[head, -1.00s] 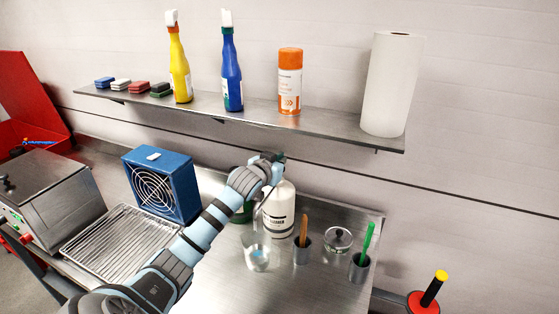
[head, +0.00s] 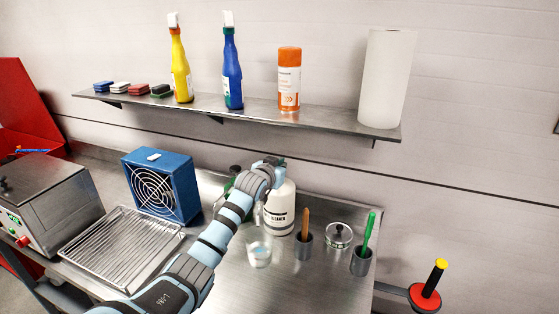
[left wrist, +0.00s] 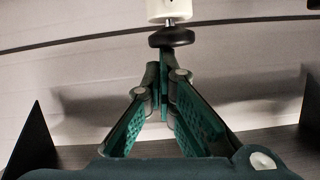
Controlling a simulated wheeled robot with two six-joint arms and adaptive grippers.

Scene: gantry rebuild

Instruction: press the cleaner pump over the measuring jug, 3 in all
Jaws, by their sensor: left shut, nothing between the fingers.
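The white cleaner bottle (head: 280,212) stands on the steel counter, its upper part and pump mostly hidden by my left arm. The clear measuring jug (head: 259,252) stands in front of it, slightly left, with a bluish tint low inside. My left gripper (head: 274,161) is at the top of the bottle in the head view; I cannot tell whether it touches the pump. In the left wrist view the left gripper (left wrist: 165,82) has its fingers together, empty. Just beyond the tips is a white cylinder with a metal stem and black rounded piece (left wrist: 171,37). My right gripper is not in view.
A dark green bottle is partly hidden behind my arm. A blue fan (head: 160,185) and wire rack (head: 122,250) lie left. A shelf (head: 330,124) overhangs behind.

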